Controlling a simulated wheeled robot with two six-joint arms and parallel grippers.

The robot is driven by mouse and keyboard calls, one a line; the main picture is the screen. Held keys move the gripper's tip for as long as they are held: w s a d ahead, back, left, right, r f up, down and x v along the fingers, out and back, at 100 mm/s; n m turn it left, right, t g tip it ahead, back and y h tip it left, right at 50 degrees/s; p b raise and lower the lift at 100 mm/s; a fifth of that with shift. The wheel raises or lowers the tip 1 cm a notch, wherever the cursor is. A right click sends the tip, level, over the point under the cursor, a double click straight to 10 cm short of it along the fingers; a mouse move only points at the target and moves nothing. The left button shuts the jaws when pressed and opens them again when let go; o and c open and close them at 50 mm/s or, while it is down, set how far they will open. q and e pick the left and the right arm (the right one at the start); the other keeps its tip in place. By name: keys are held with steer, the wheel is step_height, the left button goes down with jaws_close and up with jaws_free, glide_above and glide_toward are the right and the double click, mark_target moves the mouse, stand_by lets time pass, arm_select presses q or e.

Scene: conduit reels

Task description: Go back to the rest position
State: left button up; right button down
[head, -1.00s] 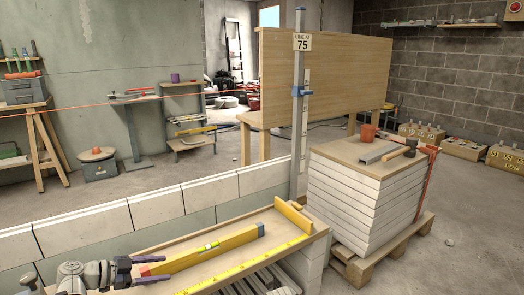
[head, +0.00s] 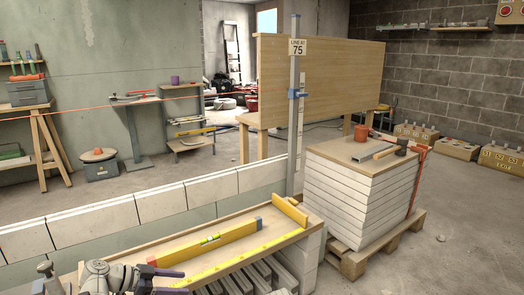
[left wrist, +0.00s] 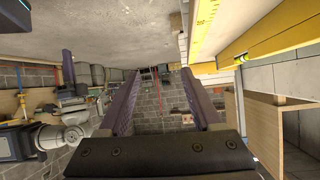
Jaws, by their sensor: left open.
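My left gripper (head: 185,282) is at the bottom left of the head view, with its two purple fingers apart and nothing between them. It is at the near left part of the plank-topped bench (head: 240,225), just below the left end of the yellow spirit level (head: 213,241). In the left wrist view the dark fingers (left wrist: 160,72) are spread with an empty gap, and the view looks upside down. The spirit level lies on the bench top beside a yellow measuring tape (head: 232,263).
A low block wall (head: 160,201) runs behind the bench. An upright post (head: 296,110) with a "LINE AT 75" sign stands at its end, with an orange line stretched left. A stack of white slabs (head: 358,195) stands on a pallet at right.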

arm_select(q)
steer(key=s+d+f+n+g+y+p, duration=0.3)
steer(key=s+d+n+g+y+p, duration=0.3)
steer(key=s+d+n+y+p, duration=0.8)
steer(key=s+d+r+m+h+p, duration=0.1)
steer(key=d+r+m+p, duration=0.1)
steer(key=r+p, duration=1.4)
steer(key=d+r+m+h+p, duration=0.1)
steer(key=d+r+m+p, duration=0.1)
steer(key=r+p, duration=1.4)
step_height(320, 180, up, 6)
steer(key=shift+s+d+r, duration=0.15)
steer(key=shift+s+d, duration=0.15)
steer(key=shift+s, duration=0.1)
